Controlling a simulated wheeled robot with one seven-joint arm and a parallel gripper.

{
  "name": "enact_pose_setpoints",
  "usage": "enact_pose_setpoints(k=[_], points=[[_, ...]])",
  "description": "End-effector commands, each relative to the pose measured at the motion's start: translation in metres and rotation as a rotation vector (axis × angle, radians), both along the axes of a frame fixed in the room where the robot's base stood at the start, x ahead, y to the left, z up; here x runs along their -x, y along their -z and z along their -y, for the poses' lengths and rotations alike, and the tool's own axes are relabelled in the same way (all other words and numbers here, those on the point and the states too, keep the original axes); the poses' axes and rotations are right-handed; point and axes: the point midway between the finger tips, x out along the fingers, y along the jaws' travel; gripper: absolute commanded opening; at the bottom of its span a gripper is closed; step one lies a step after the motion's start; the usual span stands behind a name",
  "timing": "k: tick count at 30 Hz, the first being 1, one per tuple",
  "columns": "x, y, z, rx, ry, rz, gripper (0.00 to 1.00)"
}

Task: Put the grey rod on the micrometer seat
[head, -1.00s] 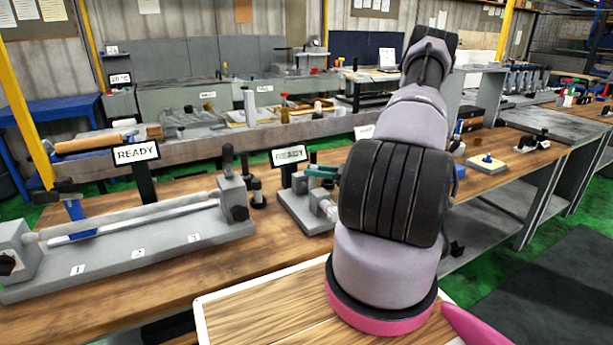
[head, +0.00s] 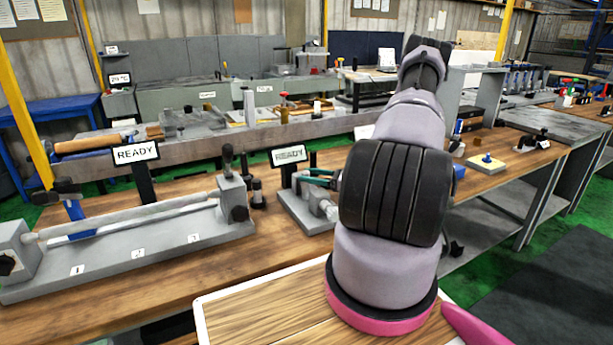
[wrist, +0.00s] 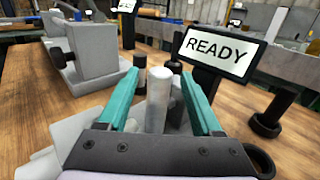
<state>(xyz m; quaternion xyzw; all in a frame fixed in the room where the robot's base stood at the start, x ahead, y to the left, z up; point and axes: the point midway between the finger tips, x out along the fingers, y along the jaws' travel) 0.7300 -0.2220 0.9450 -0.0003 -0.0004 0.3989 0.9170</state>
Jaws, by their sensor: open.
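My gripper (head: 312,178) is at the middle fixture on the bench, its teal fingers apart and pointing left. In the wrist view a short grey cylinder, apparently the grey rod (wrist: 158,98), shows between the open fingers (wrist: 165,100), with a gap on each side. Its lower end is hidden behind the gripper body. The grey fixture (head: 292,205), apparently the micrometer seat, lies under the gripper and carries pale cylindrical parts. Whether the rod rests on it I cannot tell.
A READY sign (head: 289,155) stands close behind the gripper. At left a long grey fixture (head: 130,258) holds a long bar, with another READY sign (head: 136,153). Dark posts (head: 257,194) stand between the fixtures. Bare bench (head: 190,285) lies in front.

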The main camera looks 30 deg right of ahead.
Motion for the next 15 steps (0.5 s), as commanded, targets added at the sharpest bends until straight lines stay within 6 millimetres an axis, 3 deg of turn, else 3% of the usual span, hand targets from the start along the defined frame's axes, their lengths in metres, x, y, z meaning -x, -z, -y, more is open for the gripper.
enact_pose_setpoints(k=[9, 15], points=[[0.046, 0.000, 0.051, 0.001, 0.006, -0.001, 0.66], [0.066, 0.000, 0.072, 0.001, 0.003, -0.001, 0.66]])
